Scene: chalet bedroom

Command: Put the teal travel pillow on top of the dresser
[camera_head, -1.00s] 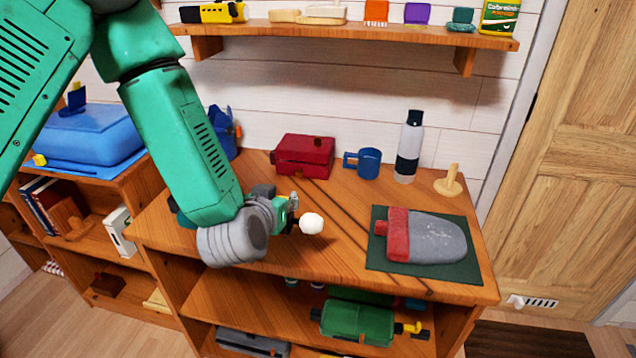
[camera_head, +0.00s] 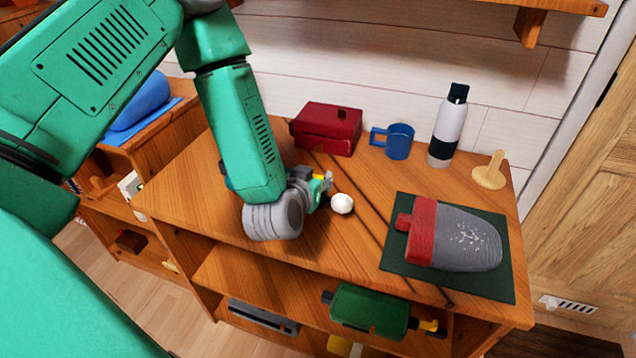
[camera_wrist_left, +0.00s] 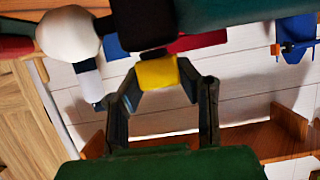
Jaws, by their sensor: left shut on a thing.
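I cannot make out the teal travel pillow for certain. A dark teal surface (camera_wrist_left: 240,12) shows at the top of the left wrist view, cut off by the edge. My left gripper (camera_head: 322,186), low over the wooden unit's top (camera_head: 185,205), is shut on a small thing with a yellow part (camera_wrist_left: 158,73). In the left wrist view its fingers (camera_wrist_left: 160,90) close around that yellow part. A white ball (camera_head: 342,203) is beside the fingertips; whether it belongs to the held thing is unclear. I cannot tell whether this unit is the dresser. My right gripper is out of view.
A red case (camera_head: 327,128), blue mug (camera_head: 399,142), bottle (camera_head: 449,125) and wooden peg (camera_head: 490,172) stand along the back. A red-grey object (camera_head: 465,237) lies on a dark green mat (camera_head: 400,262) at right. A wall shelf (camera_head: 440,5) hangs above.

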